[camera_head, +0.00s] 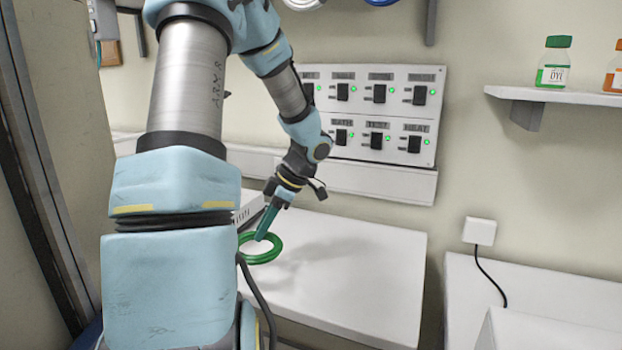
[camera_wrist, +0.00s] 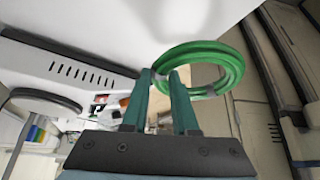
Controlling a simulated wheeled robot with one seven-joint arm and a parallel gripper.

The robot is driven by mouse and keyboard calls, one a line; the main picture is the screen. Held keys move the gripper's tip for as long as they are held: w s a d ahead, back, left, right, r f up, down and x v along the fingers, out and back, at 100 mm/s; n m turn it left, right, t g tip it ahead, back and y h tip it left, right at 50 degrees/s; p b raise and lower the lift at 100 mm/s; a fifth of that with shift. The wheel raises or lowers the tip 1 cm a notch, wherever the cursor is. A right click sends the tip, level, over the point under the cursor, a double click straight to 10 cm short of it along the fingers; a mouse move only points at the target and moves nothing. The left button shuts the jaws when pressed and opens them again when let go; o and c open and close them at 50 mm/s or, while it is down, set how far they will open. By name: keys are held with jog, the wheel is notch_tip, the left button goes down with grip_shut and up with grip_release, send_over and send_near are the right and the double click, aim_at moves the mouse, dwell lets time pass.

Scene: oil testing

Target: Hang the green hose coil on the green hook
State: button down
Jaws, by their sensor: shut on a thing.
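The green hose coil (camera_head: 276,252) is a ring of several turns, over the left part of a white worktop in the head view. My gripper (camera_head: 262,236) points down with its teal fingers at the coil's upper rim. In the wrist view, the coil (camera_wrist: 236,66) extends to the right from the fingertips (camera_wrist: 160,76), which are shut on its near side. A grey band shows on the coil. I cannot tell whether the coil touches the worktop. The green hook is not visible in either view.
The white worktop (camera_head: 350,275) is clear to the right of the coil. A switch panel (camera_head: 376,110) with green lights is on the wall behind. A shelf (camera_head: 560,96) with bottles is at right. Parts of a white coil (camera_head: 303,4) and a blue coil (camera_head: 382,2) show at the top edge.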

jog(key=shift+w+d+f+m+t, duration=0.1)
jog(key=shift+w+f+m+t, duration=0.15)
jog(key=shift+m+t, duration=0.45)
jog(key=w+f+m+t, duration=0.1)
jog(key=m, duration=0.2)
jog(key=w+f+m+t+h, duration=0.1)
jog(key=m, duration=0.2)
jog(key=w+f+m+t+h, duration=0.1)
jog(key=m, duration=0.3)
jog(key=shift+d+f+t, duration=0.25)
jog(key=shift+t, duration=0.15)
jog(key=m+h, duration=0.1)
jog(key=m, duration=0.1)
jog(key=w+f+m+h, duration=0.1)
jog(key=shift+w+d+m+t, duration=0.1)
jog(key=shift+d+m+t, duration=0.05)
jog(key=shift+m+t, duration=0.25)
jog(key=shift+d+f, duration=0.15)
